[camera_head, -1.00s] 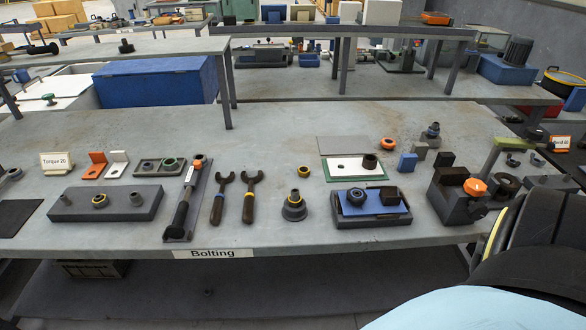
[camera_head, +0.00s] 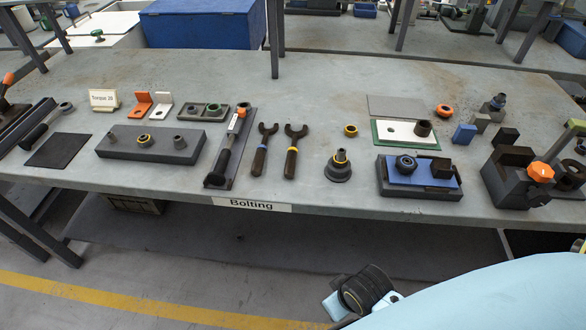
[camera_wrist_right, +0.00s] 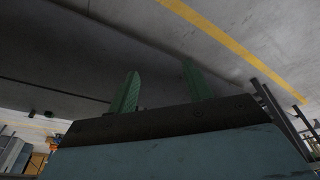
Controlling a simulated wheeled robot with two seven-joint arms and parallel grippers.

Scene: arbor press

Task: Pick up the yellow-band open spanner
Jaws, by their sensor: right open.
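Two dark open spanners lie side by side near the front edge of the bench, jaws pointing away. The right one (camera_head: 292,158) seems to carry a thin yellow band on its handle below the jaw; this is small in the picture. My left gripper is not in view.
A torque wrench (camera_head: 226,155) on a dark plate lies left of the spanners. A stepped dark part (camera_head: 339,170) stands to their right, with a yellow-ringed piece (camera_head: 351,131) behind. The "Bolting" label (camera_head: 252,204) is on the bench edge. Bare bench top lies behind the spanners.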

